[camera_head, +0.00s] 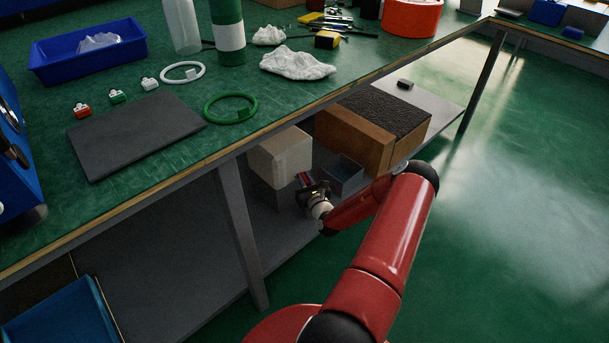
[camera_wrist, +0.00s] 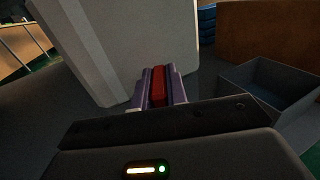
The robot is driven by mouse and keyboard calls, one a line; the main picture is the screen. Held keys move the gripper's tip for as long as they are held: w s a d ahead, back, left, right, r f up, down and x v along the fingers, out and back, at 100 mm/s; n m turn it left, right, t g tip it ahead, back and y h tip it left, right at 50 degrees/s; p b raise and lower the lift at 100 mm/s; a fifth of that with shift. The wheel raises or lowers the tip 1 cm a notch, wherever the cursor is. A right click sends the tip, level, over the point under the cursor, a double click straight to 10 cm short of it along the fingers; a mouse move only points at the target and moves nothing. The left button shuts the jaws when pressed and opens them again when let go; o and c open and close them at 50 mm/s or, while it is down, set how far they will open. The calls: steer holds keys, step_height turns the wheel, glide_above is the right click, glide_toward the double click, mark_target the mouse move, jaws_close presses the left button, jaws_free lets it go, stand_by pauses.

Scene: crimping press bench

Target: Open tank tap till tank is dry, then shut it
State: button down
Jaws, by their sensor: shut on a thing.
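The tank is a whitish box (camera_head: 280,157) on a grey stand on the shelf under the bench. It also fills the upper left of the wrist view (camera_wrist: 120,45). The tap's red handle (camera_wrist: 158,85) sits in front of the tank's face. My gripper (camera_head: 307,190) is at the tank's front right, and its two fingers are shut on the red handle. The tap's body and spout are hidden behind the fingers and handle. A grey open-topped box (camera_head: 343,175) stands right of the tap. I cannot see the water level in the tank, nor any flow.
A brown crate with a dark top (camera_head: 375,122) stands behind the grey box. A bench leg (camera_head: 242,235) rises left of the tank. The green benchtop (camera_head: 290,105) overhangs the shelf. The floor (camera_head: 500,220) to the right is clear.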

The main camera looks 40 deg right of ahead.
steer(key=m+h+p, duration=0.1)
steer(key=g+h, duration=0.1)
steer(key=shift+a+r+m+h+p, duration=0.2)
steer(key=shift+m+h+p, duration=0.1)
steer(key=shift+m+p, duration=0.1)
steer(key=m+g+h, duration=0.2)
steer(key=h, duration=0.1)
steer(key=m+g+h, duration=0.1)
steer(key=shift+d+f+m+h+p, duration=0.15)
steer(key=shift+f+m+h+p, duration=0.15)
steer(key=shift+m+h+p, duration=0.1)
steer(key=m+g+h, duration=0.3)
steer(key=g, duration=0.1)
steer(key=shift+m+g+h, duration=0.6)
steer(key=shift+m+g, duration=0.3)
steer(key=shift+g, duration=0.5)
steer(key=shift+d+r+m+g, duration=0.1)
steer(key=shift+m+g, duration=0.2)
steer(key=shift+g, duration=0.1)
steer(key=c, duration=1.4)
jaws_free()
